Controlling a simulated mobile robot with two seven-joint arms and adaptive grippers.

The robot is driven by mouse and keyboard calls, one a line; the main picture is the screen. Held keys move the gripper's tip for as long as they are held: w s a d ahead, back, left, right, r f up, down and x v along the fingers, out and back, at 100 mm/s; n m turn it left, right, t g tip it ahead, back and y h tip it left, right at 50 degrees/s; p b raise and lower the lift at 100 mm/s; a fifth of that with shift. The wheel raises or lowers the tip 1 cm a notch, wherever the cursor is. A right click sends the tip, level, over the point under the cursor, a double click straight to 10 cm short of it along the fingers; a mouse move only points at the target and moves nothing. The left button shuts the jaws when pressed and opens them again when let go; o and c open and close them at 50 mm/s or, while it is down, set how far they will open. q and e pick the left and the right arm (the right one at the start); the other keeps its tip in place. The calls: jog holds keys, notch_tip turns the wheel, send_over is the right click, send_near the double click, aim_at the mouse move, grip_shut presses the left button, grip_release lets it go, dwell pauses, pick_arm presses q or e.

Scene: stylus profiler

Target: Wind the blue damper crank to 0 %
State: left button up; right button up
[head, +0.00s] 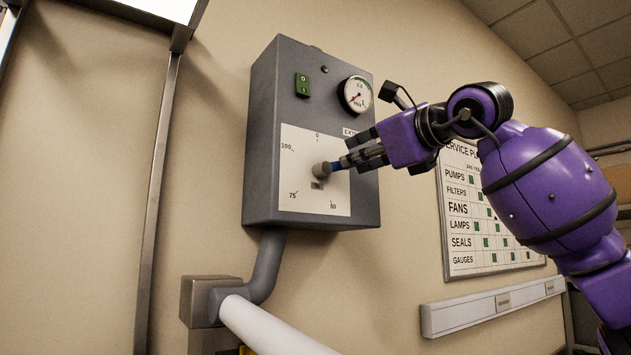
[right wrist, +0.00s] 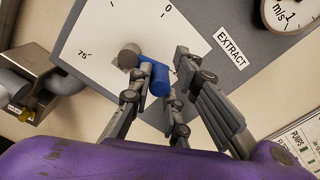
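The blue damper crank (head: 338,165) sits on a grey hub on the white dial plate (head: 302,199). It also shows in the right wrist view (right wrist: 159,80), beside the round grey hub (right wrist: 130,56). In the head view the crank points right from the hub, away from the 75 mark. The 0 mark is at the top of the dial. The exact reading cannot be told. My right gripper (head: 358,157) is at the crank, its fingers (right wrist: 165,62) on either side of the blue handle. A gap shows between handle and right finger. My left gripper is out of view.
The grey wall box (head: 262,150) also carries a green switch (head: 302,85) and a round gauge (head: 356,95). A grey pipe (head: 268,265) runs below it. A service board (head: 485,225) hangs to the right, partly behind my right arm.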

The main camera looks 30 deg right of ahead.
jog(key=shift+o, duration=0.2)
jog(key=a+r, duration=0.2)
jog(key=a, duration=0.1)
jog(key=shift+s, duration=0.1)
jog(key=o, duration=0.4)
jog(key=shift+a+f, duration=0.15)
jog(key=shift+a, duration=0.25)
jog(key=shift+c, duration=0.2)
jog(key=shift+o, duration=0.7)
jog(key=shift+s+a+r, duration=0.1)
jog(key=shift+a+r, duration=0.1)
jog(key=shift+a, duration=0.25)
jog(key=shift+a+r, duration=0.15)
jog(key=shift+a, duration=0.3)
jog(key=o, duration=0.7)
jog(key=shift+a+r, duration=0.15)
jog(key=shift+a, duration=0.35)
jog(key=s+d, duration=0.1)
jog(key=s, duration=0.7)
jog(key=shift+d+p, duration=0.2)
jog(key=shift+p, duration=0.15)
